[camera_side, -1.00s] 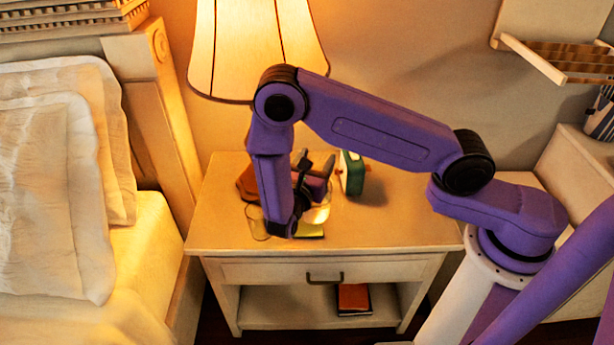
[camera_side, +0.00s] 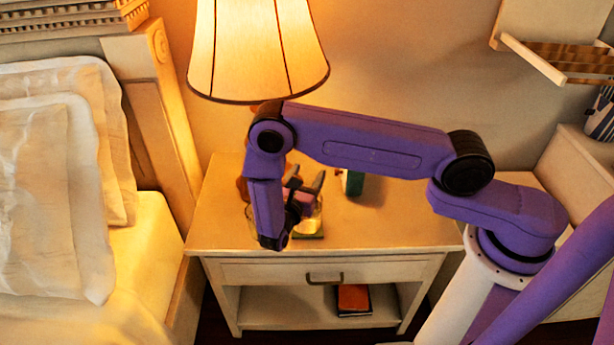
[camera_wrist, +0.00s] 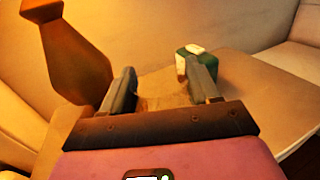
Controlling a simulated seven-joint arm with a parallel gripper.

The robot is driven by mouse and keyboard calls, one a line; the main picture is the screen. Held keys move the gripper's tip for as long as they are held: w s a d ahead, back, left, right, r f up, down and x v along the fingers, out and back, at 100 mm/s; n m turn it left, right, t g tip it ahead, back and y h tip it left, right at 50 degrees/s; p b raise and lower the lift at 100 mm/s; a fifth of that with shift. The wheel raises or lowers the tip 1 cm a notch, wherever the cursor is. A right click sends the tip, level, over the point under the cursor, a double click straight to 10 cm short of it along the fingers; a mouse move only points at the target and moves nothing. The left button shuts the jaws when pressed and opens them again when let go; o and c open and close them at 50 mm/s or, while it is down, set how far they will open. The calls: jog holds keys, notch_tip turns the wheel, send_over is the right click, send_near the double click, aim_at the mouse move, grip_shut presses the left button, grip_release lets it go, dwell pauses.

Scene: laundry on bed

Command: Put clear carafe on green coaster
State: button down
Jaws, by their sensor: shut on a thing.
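The clear carafe (camera_side: 314,222) is partly hidden behind my wrist in the side view, and its glass is hard to make out. My gripper (camera_side: 306,182) is shut on it, with the fingers spread apart around it. In the wrist view the two fingers of my gripper (camera_wrist: 162,80) stand apart, with the see-through glass barely visible between them. The green coaster (camera_side: 310,237) shows as a thin edge on the nightstand, just under the carafe in the picture. Most of the coaster is hidden. I cannot tell whether the carafe touches it.
The nightstand (camera_side: 400,225) is clear to the right. A green and white box (camera_side: 355,183) stands behind my gripper. A lit lamp (camera_side: 258,50) stands at the back left, its brown base (camera_wrist: 70,50) close to my fingers. A faint clear rim (camera_side: 250,215) shows left of my wrist.

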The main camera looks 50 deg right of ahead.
jog(key=shift+c, duration=0.9)
grip_release()
jog(key=v, duration=1.2)
jog(key=s+d+r+m+g+y, duration=0.5)
jog(key=s+r+m+g+y, duration=0.15)
jog(key=r, duration=0.45)
jog(key=s+d+r+m+y, duration=0.1)
jog(key=s+d+r+y, duration=0.1)
jog(key=s, duration=0.3)
jog(key=s+d+r+m+y, duration=0.1)
jog(key=s+d+r+y, duration=0.1)
jog(key=s+y, duration=0.3)
jog(key=s+d+r+m+y, duration=0.1)
jog(key=s+d+r+y, duration=0.1)
jog(key=s, duration=0.5)
jog(key=shift+s+r+m+g+y, duration=0.2)
jog(key=shift+r+m+g+y, duration=0.15)
jog(key=shift+r+y, duration=0.25)
